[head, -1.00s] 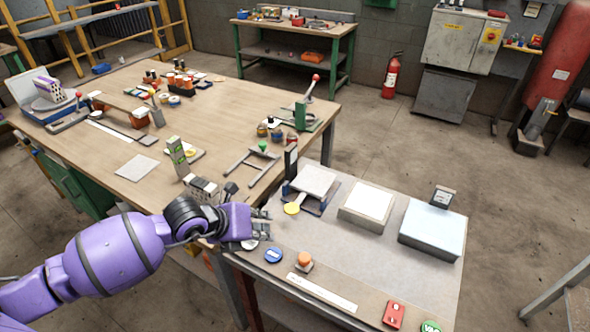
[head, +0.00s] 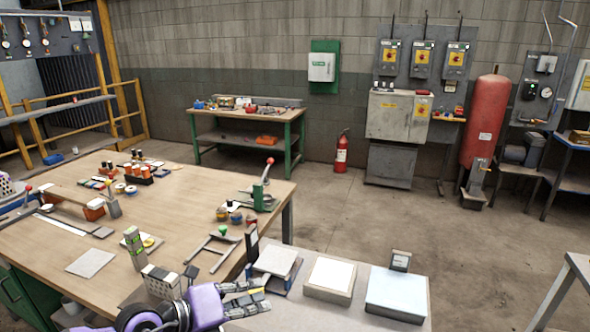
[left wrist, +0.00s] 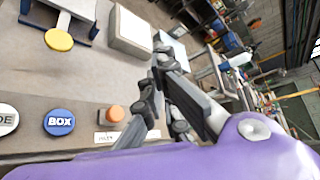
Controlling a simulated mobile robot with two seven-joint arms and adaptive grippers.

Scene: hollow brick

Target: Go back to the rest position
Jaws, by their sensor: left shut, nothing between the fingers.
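My left gripper (head: 248,300), on the purple left arm, is at the bottom middle of the head view, by the front corner of the wooden bench (head: 150,215) and the left edge of the grey side table (head: 262,318). In the left wrist view its dark fingers (left wrist: 158,100) are closed with nothing between them. They appear above the side table, near an orange button (left wrist: 115,113) and a blue round BOX label (left wrist: 59,122). My right gripper is not in view.
The side table carries a plate on a stand (head: 276,261), a white-topped block (head: 331,277) and a pale blue-topped box (head: 396,292). A green lever press (head: 262,195) stands on the bench. Open floor (head: 400,220) lies to the right.

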